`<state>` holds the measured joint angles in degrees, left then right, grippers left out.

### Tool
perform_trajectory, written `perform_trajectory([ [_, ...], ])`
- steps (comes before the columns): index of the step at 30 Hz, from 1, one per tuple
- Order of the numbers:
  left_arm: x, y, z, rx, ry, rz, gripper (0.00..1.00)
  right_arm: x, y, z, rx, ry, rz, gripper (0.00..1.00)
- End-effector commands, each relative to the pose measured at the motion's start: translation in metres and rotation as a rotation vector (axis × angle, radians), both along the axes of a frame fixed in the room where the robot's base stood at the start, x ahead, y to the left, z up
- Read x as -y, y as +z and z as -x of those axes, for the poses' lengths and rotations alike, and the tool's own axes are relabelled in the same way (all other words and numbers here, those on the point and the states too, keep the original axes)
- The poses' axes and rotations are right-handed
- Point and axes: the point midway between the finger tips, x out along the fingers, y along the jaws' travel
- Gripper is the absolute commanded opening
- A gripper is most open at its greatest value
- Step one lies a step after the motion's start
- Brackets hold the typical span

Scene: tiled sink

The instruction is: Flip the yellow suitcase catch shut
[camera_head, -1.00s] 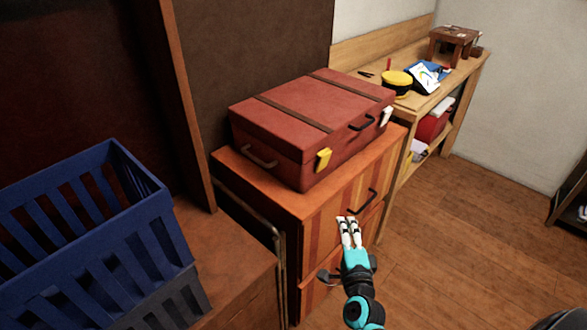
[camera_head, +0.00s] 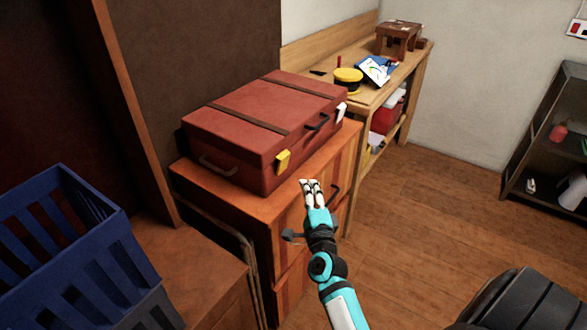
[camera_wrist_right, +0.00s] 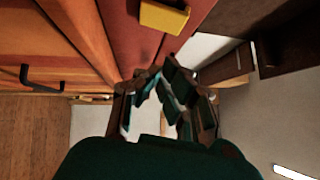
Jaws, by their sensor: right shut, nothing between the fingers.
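A closed red suitcase (camera_head: 235,120) with dark straps lies on the striped wooden cabinet. The yellow catch (camera_head: 283,161) is on its front face near the left corner. I cannot tell how far the catch is tilted. It also shows at the top of the right wrist view (camera_wrist_right: 164,17). A white catch (camera_head: 341,112) is at the other end of the front, past a dark handle (camera_head: 318,122). My right gripper (camera_head: 310,183) is shut and empty, in front of the suitcase, just right of and below the yellow catch, seemingly apart from it. My left gripper is out of view.
The cabinet (camera_head: 215,187) has dark drawer handles on its front. A blue crate (camera_head: 95,225) stands at the left front. A wooden workbench (camera_head: 405,75) with a yellow round item (camera_head: 347,82) is behind.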

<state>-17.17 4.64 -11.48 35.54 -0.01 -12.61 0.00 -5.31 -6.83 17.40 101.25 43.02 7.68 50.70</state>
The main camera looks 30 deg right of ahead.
Motion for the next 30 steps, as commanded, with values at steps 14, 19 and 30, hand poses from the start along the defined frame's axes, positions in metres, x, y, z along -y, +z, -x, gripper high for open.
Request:
perform_trajectory([
  [14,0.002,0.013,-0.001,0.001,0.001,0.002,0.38,0.001,0.014,-0.066,-0.001,0.000,0.000,0.00],
  [19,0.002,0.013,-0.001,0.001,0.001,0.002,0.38,0.000,0.014,-0.069,-0.002,0.000,0.000,0.00],
  [30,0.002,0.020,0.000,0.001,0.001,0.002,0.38,-0.003,0.022,-0.075,-0.001,0.000,-0.001,0.00],
])
